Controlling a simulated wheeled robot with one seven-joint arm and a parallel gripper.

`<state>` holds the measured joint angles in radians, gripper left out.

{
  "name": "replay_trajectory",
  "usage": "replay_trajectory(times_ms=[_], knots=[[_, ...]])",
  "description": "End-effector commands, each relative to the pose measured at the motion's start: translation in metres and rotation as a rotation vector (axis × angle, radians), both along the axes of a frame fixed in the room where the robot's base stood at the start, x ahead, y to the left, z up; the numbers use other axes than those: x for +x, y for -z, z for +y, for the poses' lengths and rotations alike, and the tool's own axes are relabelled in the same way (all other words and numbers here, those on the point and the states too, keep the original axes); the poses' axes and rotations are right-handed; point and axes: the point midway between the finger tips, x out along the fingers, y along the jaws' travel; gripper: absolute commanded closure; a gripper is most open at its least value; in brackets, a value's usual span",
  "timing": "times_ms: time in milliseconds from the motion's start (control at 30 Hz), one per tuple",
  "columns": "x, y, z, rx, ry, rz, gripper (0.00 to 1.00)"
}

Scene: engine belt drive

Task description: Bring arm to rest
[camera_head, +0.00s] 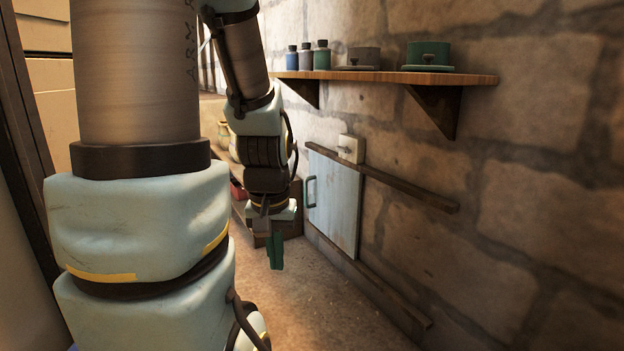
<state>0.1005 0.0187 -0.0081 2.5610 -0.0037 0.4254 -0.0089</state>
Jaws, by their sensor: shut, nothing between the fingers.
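My gripper (275,250) hangs at the end of my arm, left of the picture's middle, with its green fingers pointing down. The fingers are together and hold nothing. It is in the air above the floor, left of a pale blue panel (335,205) on the stone wall, and appears apart from it. My arm's large near links fill the left of the view and hide what is behind them.
A wooden shelf (395,76) on the wall holds several small bottles (322,55), a grey lidded dish (364,58) and a green lidded pot (428,55). A dark wooden rail (410,189) and a switch box (350,148) are below it. The floor (320,300) beneath the gripper looks clear.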

Motion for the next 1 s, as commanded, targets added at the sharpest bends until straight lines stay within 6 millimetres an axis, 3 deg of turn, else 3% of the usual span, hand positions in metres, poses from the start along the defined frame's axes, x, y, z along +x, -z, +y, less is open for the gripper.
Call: replay_trajectory(times_ms=[33, 267, 1000], knots=[[0.0, -0.02, 0.0, 0.0, 0.001, 0.0, 1.0], [0.001, -0.073, 0.0, 0.0, 0.002, -0.002, 1.0], [0.001, -0.3, 0.0, -0.001, 0.003, -0.002, 1.0]])
